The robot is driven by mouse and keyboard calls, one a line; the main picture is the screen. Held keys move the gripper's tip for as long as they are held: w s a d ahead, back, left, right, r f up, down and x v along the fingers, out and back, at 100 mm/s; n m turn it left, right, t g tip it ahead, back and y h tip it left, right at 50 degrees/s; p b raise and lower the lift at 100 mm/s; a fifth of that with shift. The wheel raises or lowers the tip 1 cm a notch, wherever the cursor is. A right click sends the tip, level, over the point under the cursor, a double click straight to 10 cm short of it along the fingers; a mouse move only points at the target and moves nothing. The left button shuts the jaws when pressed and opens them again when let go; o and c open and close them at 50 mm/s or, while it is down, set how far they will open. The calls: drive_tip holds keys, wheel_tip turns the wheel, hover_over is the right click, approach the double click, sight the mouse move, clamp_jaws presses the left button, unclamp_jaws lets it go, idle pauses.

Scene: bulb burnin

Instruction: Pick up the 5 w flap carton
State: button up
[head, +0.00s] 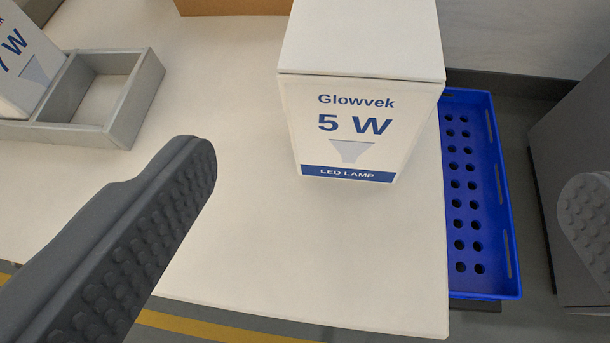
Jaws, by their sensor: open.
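The 5 W carton (350,125) is a white box with blue "Glowvek 5 W LED LAMP" print and a closed top. It stands upright on the white table (280,245), near the table's right edge. My gripper (390,180) is open, with one dark studded finger at the left and the other at the right edge of the view. The carton lies between the two fingers in the picture, beyond their tips. Neither finger appears to touch it.
A grey divided tray (125,135) stands at the left with a 7 W carton (25,65) in it. A brown box (235,6) is at the back. A blue perforated crate (498,190) sits beside the table's right edge. The table's front area is clear.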

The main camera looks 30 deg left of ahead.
sight(365, 92)
drive_tip(key=b+x, duration=0.1)
drive_tip(key=x, duration=0.7)
drive_tip(key=shift+w+a+f, duration=0.15)
drive_tip(key=shift+f, duration=0.2)
drive_tip(key=shift+w+a+f, duration=0.15)
drive_tip(key=shift+w+a, duration=0.25)
drive_tip(key=shift+w, duration=0.25)
drive_tip(key=shift+b+x, duration=0.55)
drive_tip(key=shift+x, duration=1.35)
drive_tip(key=shift+a, duration=0.15)
drive_tip(key=shift+s, duration=0.1)
drive_tip(key=c, duration=1)
